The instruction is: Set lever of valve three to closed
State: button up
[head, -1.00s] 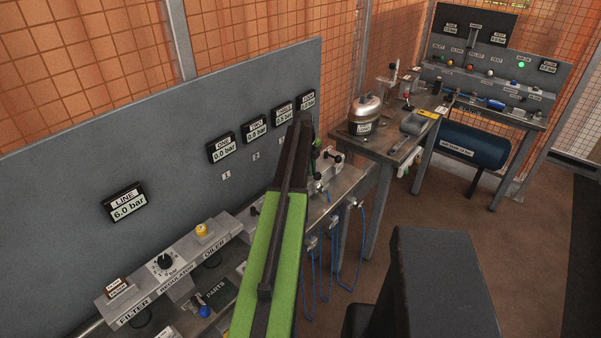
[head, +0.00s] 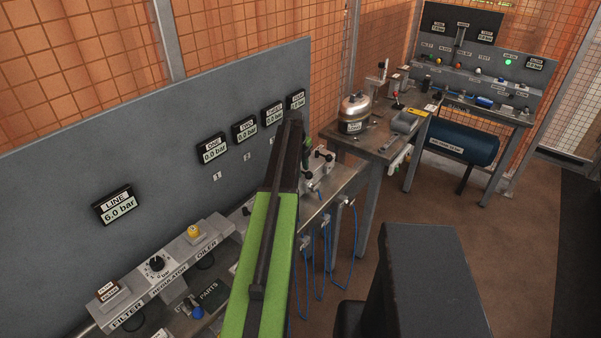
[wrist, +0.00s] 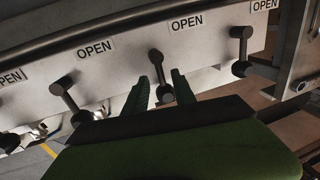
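In the wrist view a row of dark levers sits on a pale rail with OPEN labels. The third lever from the left (wrist: 159,72) lies between the two green fingers of my gripper (wrist: 161,92), which is open around its lower part. I cannot tell whether either finger touches it. No valve number is readable there. Other levers stand to the left (wrist: 68,97) and right (wrist: 240,46). In the head view my arm hides most of the valve row; a few black-knobbed levers (head: 329,157) show just right of the gripper end.
A grey panel (head: 60,190) carries gauges, including LINE (head: 117,205) at 6.0 bar. Blue hoses (head: 326,265) hang below the bench. A second bench (head: 375,142) with a metal pot (head: 354,113) stands beyond.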

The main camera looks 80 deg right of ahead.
notch_tip(320, 180, up, 17)
jog(key=w+a+p, duration=0.1)
jog(key=a+p, duration=0.1)
jog(key=p, duration=1.4)
jog(key=shift+w+a+p, duration=0.4)
